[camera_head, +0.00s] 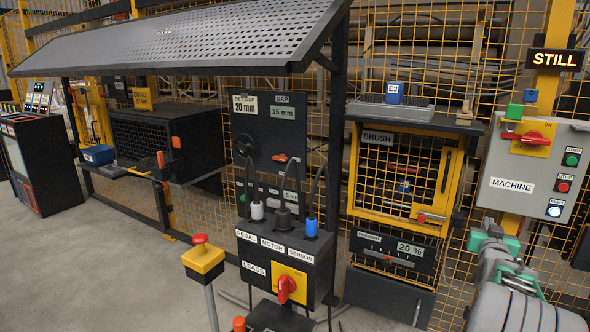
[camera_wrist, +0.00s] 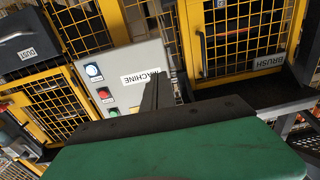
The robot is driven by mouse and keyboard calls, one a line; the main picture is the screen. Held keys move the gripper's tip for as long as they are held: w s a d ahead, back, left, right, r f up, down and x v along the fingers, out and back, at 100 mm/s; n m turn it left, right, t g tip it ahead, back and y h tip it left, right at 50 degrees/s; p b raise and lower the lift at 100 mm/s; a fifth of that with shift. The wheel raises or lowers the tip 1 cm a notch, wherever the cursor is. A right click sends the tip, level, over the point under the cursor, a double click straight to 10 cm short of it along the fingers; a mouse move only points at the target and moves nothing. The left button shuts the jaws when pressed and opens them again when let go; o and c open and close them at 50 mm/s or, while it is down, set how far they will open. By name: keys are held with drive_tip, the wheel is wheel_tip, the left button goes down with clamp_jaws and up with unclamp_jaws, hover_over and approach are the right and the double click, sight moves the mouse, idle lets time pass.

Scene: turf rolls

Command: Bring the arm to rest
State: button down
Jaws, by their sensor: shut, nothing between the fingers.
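My arm (camera_head: 505,285), grey with green parts, is folded at the lower right of the head view, in front of the mesh fence and below the machine panel. In the wrist view my gripper (camera_wrist: 156,92) shows as dark fingers rising from behind a green and black housing. The fingers are together with nothing between them. Beyond them is the grey machine panel (camera_wrist: 120,65), seen upside down; it also shows in the head view (camera_head: 535,165). The gripper appears apart from the panel. Its fingertips cannot be clearly made out in the head view.
A lit STILL sign (camera_head: 555,60) hangs above the panel. The yellow BRUSH cabinet (camera_head: 352,190) stands left of my arm. A control box (camera_head: 262,262) with PEDAL, MOTOR and SENSOR leads and a yellow post button (camera_head: 203,260) stand nearer. Open floor (camera_head: 100,270) lies at the left.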

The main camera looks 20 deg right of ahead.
drive_tip(key=w+a+r+n+g+y+p, duration=0.1)
drive_tip(key=w+a+r+n+y+p, duration=0.2)
drive_tip(key=a, duration=0.8)
drive_tip(key=w+a+r+g+y+p, duration=0.1)
drive_tip(key=a+y+p, duration=0.3)
drive_tip(key=a, duration=0.6)
drive_tip(key=w+a+r+n+g+y+p, duration=0.1)
drive_tip(key=a+r+n+p, duration=0.3)
drive_tip(key=a, duration=0.7)
drive_tip(key=s+a+g+y+p, duration=0.1)
drive_tip(key=s+a+p, duration=0.2)
drive_tip(key=a, duration=0.4)
drive_tip(key=s+a+g+y+p, duration=0.1)
drive_tip(key=s+a+y+p, duration=0.1)
drive_tip(key=s+a+p, duration=0.3)
drive_tip(key=s+a+n+g+y+p, duration=0.1)
drive_tip(key=s+a+g+p, duration=0.2)
drive_tip(key=s+a, duration=0.9)
drive_tip(key=s+g, duration=0.2)
drive_tip(key=s, duration=0.1)
drive_tip(key=shift+n+p, duration=0.35)
drive_tip(key=shift+n, duration=0.05)
drive_tip(key=shift+f, duration=0.1)
